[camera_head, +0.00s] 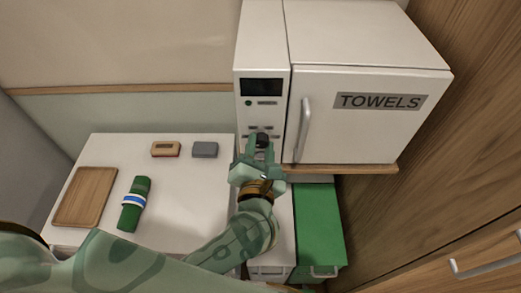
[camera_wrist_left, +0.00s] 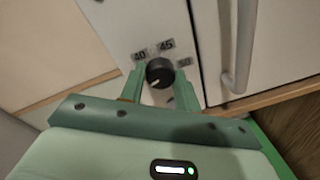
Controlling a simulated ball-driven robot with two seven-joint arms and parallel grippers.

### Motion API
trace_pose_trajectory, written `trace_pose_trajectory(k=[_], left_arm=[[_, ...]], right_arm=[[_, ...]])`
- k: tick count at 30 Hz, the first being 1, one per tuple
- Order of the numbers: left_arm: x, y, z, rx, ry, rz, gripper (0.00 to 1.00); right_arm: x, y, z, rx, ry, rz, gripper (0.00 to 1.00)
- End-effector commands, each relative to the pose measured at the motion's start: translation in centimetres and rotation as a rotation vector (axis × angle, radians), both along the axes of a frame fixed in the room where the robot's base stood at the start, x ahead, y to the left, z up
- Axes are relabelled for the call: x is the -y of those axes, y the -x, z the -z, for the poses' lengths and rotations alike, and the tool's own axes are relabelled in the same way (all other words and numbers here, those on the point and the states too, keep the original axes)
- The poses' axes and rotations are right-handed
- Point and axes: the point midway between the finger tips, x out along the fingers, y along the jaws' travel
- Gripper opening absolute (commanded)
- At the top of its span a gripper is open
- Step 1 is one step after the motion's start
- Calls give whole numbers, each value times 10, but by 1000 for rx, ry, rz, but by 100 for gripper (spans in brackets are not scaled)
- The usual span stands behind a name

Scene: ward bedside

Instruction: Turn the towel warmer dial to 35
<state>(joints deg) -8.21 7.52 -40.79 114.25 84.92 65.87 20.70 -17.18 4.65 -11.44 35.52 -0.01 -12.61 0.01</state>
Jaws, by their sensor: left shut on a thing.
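The towel warmer (camera_head: 360,95) is a white cabinet with a "TOWELS" label on its door and a control panel on its left. Its black dial (camera_head: 262,140) is low on that panel. In the left wrist view the dial (camera_wrist_left: 159,72) sits between the fingers of my left gripper (camera_wrist_left: 160,82), which is shut on it. Marks 40, 45 and 50 show around the dial; no 35 mark can be made out. A pale pointer line seems to face the lower left of the dial. My left gripper (camera_head: 260,152) partly hides the dial in the head view. My right gripper is out of view.
The warmer's vertical door handle (camera_head: 303,130) is close right of my gripper. A white table (camera_head: 185,190) at left holds a wooden tray (camera_head: 85,196), a rolled green towel (camera_head: 134,203) and two small boxes. A green cabinet (camera_head: 319,225) stands below the warmer's wooden shelf (camera_head: 345,169).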

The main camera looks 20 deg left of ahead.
Motion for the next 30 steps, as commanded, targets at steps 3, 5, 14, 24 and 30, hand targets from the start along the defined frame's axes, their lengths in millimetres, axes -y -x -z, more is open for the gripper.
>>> trace_pose_trajectory(k=[3,5,14,24,30], left_arm=[[0,0,2,7,39,0,9],[0,0,2,11,52,0,9],[0,0,1,18,77,1,9],[0,0,1,19,76,1,54],[0,0,0,20,75,0,54]], right_arm=[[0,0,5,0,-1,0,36],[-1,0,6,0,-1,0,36],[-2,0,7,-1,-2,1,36],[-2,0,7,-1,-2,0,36],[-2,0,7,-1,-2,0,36]])
